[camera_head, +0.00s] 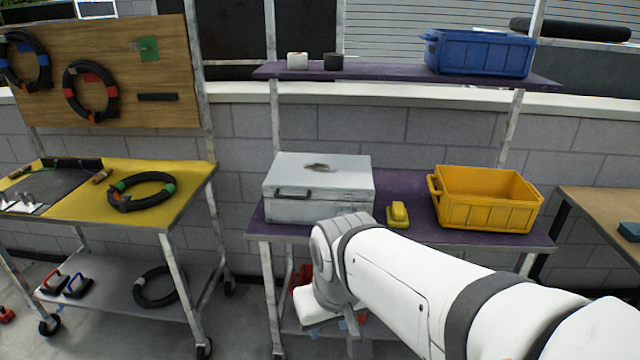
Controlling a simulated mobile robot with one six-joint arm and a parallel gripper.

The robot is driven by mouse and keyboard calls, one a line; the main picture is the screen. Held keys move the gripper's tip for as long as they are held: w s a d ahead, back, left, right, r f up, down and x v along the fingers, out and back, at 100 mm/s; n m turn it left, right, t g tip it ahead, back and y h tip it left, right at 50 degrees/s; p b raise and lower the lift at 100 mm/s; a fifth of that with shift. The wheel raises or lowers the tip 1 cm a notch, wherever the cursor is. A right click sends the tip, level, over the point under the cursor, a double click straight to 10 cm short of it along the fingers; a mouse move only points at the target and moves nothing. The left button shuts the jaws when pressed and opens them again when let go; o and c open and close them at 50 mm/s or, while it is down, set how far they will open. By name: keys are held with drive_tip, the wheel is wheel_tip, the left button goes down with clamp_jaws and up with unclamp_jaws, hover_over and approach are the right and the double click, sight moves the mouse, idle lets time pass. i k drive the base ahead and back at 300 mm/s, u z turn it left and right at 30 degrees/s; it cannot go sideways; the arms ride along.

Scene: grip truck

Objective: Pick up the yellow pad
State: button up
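A small yellow pad (398,214) lies on the purple shelf top (408,183). It sits between the grey metal box and the yellow crate, close to the front edge, with a raised block on a flatter base. My white arm reaches in from the lower right, in front of the shelf. My gripper end (345,325) hangs low at the arm's far end, below the shelf top and in front of the lower shelf. It is apart from the pad. The fingers are mostly hidden or too small to read.
A closed grey box (318,188) stands left of the pad, a yellow crate (486,200) to its right. An upper shelf (385,75) overhead holds a blue crate (480,52) and two small cups. A yellow-topped cart (190,182) stands at left, a wooden table (600,215) at right.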

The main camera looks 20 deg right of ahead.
sight(397, 215)
drive_tip(key=z, duration=0.2)
drive_tip(key=i, duration=0.9)
drive_tip(key=z, duration=0.7)
